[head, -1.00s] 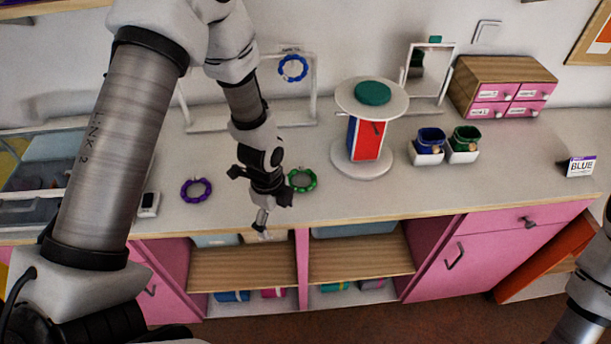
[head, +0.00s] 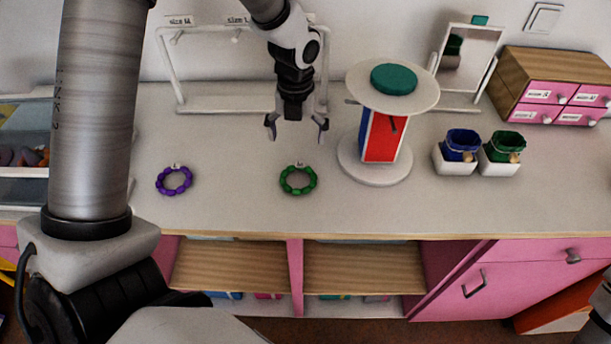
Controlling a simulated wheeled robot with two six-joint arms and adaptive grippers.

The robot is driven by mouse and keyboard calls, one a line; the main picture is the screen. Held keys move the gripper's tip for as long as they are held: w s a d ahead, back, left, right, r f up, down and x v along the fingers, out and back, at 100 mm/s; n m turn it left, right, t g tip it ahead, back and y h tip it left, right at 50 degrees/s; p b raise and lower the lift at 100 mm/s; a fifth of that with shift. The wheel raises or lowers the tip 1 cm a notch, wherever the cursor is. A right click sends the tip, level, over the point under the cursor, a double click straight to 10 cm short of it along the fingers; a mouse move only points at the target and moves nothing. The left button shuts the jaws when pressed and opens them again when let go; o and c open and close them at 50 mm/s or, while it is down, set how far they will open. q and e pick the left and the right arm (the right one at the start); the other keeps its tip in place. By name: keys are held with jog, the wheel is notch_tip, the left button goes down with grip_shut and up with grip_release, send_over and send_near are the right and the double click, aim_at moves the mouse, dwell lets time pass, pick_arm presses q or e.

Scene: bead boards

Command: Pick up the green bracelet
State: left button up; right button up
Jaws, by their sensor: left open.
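The green bracelet (head: 298,193) is a ring of beads with a small pale tag at its far side. It lies flat on the pale counter, in the middle of the head view. My left gripper (head: 297,132) points down with its jaws spread and nothing between them. In the picture it is just above the bracelet, on its far side, and apart from it. Only a piece of my right arm shows at the lower right corner; its gripper is out of view.
A purple bracelet (head: 174,192) lies to the left on the counter (head: 235,215). A round-topped stand (head: 424,91) with red and blue sides is close on the right. Blue (head: 462,145) and green (head: 503,147) pouches, a mirror and a drawer box (head: 560,82) stand farther right. A white rack (head: 166,65) is behind.

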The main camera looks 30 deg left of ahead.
aim_at(300, 165)
pick_arm(q)
jog(key=f, duration=0.2)
jog(key=f+p, duration=0.1)
jog(key=f, duration=0.5)
jog(key=shift+s+d+f, duration=0.1)
jog(key=shift+d+f, duration=0.05)
jog(key=shift+d, duration=0.2)
jog(key=shift+f, duration=0.15)
jog(key=c, duration=1.2)
